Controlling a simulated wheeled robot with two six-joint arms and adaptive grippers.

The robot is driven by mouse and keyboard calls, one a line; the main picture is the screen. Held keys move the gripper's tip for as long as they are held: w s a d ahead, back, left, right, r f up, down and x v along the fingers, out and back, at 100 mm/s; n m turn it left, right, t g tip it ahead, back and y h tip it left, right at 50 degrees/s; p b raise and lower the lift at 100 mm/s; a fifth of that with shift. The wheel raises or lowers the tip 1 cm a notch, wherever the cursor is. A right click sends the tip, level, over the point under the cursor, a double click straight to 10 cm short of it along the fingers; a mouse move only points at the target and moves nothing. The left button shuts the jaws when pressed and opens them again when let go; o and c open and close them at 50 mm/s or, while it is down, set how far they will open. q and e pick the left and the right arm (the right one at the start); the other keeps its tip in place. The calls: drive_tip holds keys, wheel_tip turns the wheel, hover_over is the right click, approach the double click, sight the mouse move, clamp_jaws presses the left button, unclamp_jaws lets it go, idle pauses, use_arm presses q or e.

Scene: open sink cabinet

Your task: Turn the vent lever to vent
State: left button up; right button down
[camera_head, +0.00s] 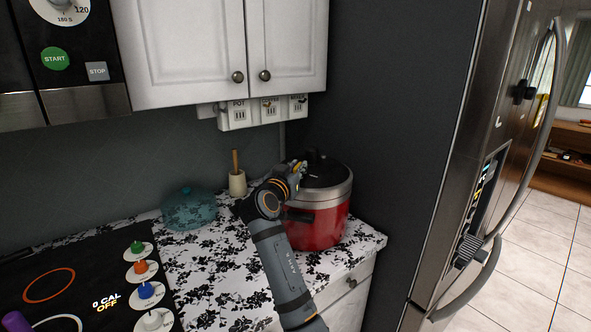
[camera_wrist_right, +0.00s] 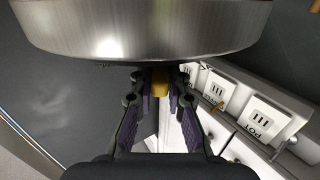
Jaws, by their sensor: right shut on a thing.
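The red pressure cooker (camera_head: 318,228) stands at the right end of the counter, with a steel rim and a black lid (camera_head: 322,172). The small yellow vent lever (camera_head: 297,166) is at the lid's left side. My right gripper (camera_head: 294,174) reaches up to it from the front left. In the right wrist view the fingertips close on the yellow lever (camera_wrist_right: 159,84), just below the broad steel rim (camera_wrist_right: 145,40). The fingers hide part of the lever, and I cannot read its setting. My left gripper is out of view.
A teal lidded pot (camera_head: 189,210) and a cream holder with a wooden handle (camera_head: 237,183) stand left of the cooker. A white switch box (camera_head: 262,112) hangs under the cabinet (camera_head: 222,45). The cooktop (camera_head: 85,285) is at lower left, the fridge (camera_head: 460,150) at right.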

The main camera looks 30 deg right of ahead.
drive_tip(key=n+t+y, duration=0.1)
drive_tip(key=n+t+y+p, duration=0.1)
drive_tip(key=n+t+y, duration=0.1)
drive_tip(key=s+d+n+t+y, duration=0.1)
drive_tip(key=y, duration=0.1)
drive_tip(key=shift+r+n+t, duration=0.15)
drive_tip(key=shift+n+t, duration=0.15)
drive_tip(key=shift+d+n+t+y, duration=0.2)
drive_tip(key=shift+n+t+y, duration=0.3)
drive_tip(key=shift+n+y, duration=0.5)
drive_tip(key=shift+d+n+t+y, duration=0.1)
drive_tip(key=shift+n+t+y, duration=0.3)
drive_tip(key=shift+y, duration=0.6)
drive_tip(key=shift+d+n+t+y, duration=0.1)
drive_tip(key=shift+n+t+y, duration=0.1)
drive_tip(key=shift+n+y, duration=0.6)
drive_tip(key=shift+y, duration=0.7)
drive_tip(key=c, duration=1.3)
unclamp_jaws()
